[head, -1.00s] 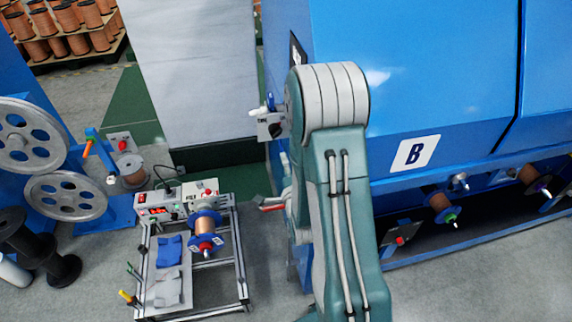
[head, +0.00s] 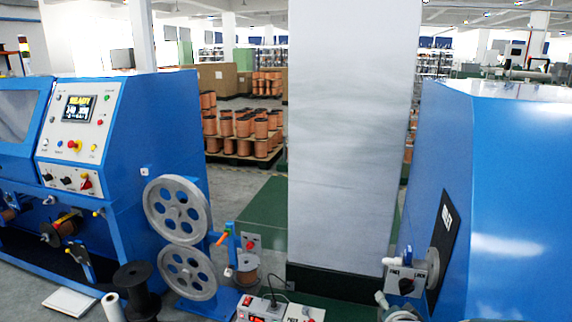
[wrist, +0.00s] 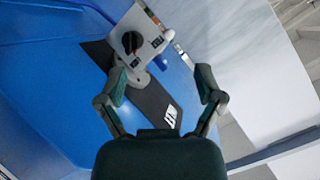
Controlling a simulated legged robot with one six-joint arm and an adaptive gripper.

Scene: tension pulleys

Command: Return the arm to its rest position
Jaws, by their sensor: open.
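My gripper (wrist: 160,86) shows in the wrist view with its two dark jointed fingers spread wide and nothing between them. Beyond the fingers is a pale switch box (wrist: 139,36) with a black knob, on the side of a blue machine (wrist: 60,90). A gap shows between the fingers and the box. In the head view the switch box (head: 407,281) is on the near side of the right blue machine (head: 520,180). My large arm links are out of the head view. A pale part at its lower edge beside the box is too cropped to identify.
A tall grey-white panel (head: 352,140) stands in the middle. At left are a blue machine with a control panel (head: 78,128) and two grey pulley wheels (head: 178,210). Copper spools (head: 240,132) stand on pallets behind. Some green-grey floor is open between them.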

